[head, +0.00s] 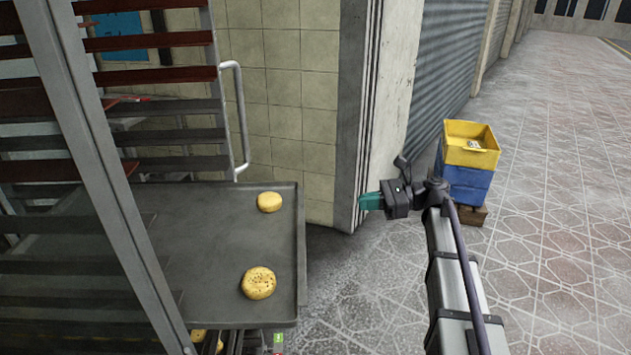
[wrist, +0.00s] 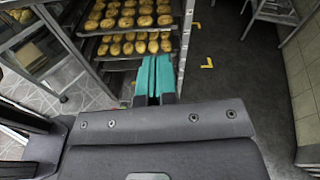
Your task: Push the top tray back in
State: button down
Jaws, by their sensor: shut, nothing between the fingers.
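The top tray (head: 222,240) is dark grey metal and sticks out to the right of the rack in the head view. Two round breads (head: 269,202) (head: 258,283) lie on it. Its left part is behind the rack's upright post. My gripper (head: 370,201), with teal fingers, is shut and empty. It is to the right of the tray's right edge, apart from it, and points left. In the wrist view the teal fingers (wrist: 155,78) are together, in front of trays of breads (wrist: 130,45) in a rack. I cannot tell which tray that is.
The rack (head: 100,150) has a metal post and a curved handle (head: 240,120). A tiled wall (head: 290,90) and a concrete pillar (head: 385,110) stand behind. Yellow and blue crates (head: 468,165) are stacked at right. The paved floor (head: 560,220) is clear.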

jog(key=a+r+m+y, duration=0.1)
jog(key=a+r, duration=0.1)
jog(key=a, duration=1.1)
jog(key=shift+w+r, duration=0.2)
jog(key=shift+w, duration=0.15)
jog(key=shift+a, duration=0.1)
